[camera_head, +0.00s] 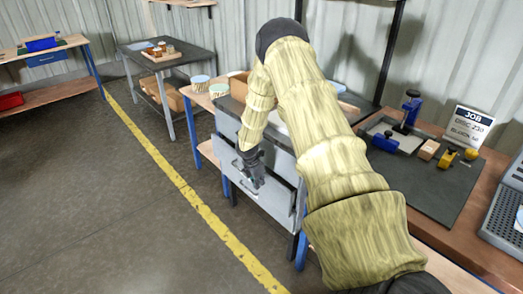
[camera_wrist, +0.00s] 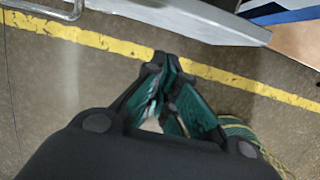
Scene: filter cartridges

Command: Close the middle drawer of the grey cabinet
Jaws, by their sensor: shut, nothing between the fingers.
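A lower drawer front, apparently the middle drawer (camera_head: 272,202), seems to stand out from the body; how far is hard to tell. My gripper (camera_head: 257,187) is shut and empty, pointing down in front of the drawer fronts. In the wrist view my gripper (camera_wrist: 163,62) has its fingertips together above the floor. A grey drawer edge (camera_wrist: 200,22) and a bar handle (camera_wrist: 45,10) show at the top, apart from the fingertips. Contact cannot be told from the head view.
Round filter cartridges (camera_head: 200,82) stand behind the cabinet. The floor left of the cabinet is clear, crossed by a yellow line (camera_head: 180,182).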

